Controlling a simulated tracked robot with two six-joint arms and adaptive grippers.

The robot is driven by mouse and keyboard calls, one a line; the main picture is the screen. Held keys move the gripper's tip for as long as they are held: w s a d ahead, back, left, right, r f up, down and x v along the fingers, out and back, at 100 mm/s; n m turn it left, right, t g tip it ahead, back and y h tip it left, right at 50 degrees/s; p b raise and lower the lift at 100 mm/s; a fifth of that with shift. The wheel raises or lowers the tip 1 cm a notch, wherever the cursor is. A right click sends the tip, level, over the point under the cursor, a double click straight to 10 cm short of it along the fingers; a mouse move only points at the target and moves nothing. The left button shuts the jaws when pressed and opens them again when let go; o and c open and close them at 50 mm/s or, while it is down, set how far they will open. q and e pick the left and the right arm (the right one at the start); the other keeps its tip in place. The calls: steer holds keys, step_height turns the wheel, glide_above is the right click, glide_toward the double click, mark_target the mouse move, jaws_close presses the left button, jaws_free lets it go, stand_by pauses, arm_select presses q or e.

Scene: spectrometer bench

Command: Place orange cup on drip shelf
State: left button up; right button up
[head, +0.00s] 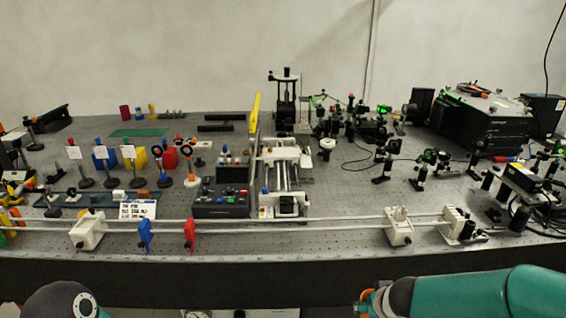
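I cannot make out an orange cup or a drip shelf for certain in the head view. A small orange piece (367,296) shows at the bottom edge, beside the dark end of my teal right arm link; I cannot tell what it is. Other orange and yellow shapes (10,219) stand at the left edge of the bench, too small and cut off to name. Neither gripper is in view.
The perforated bench (345,250) is crowded. White rails with blue (145,236) and red (190,233) holders run along its front. A black control box (222,201) sits mid-bench, a large black instrument (482,120) at the back right. Pale surfaces show below the bench edge.

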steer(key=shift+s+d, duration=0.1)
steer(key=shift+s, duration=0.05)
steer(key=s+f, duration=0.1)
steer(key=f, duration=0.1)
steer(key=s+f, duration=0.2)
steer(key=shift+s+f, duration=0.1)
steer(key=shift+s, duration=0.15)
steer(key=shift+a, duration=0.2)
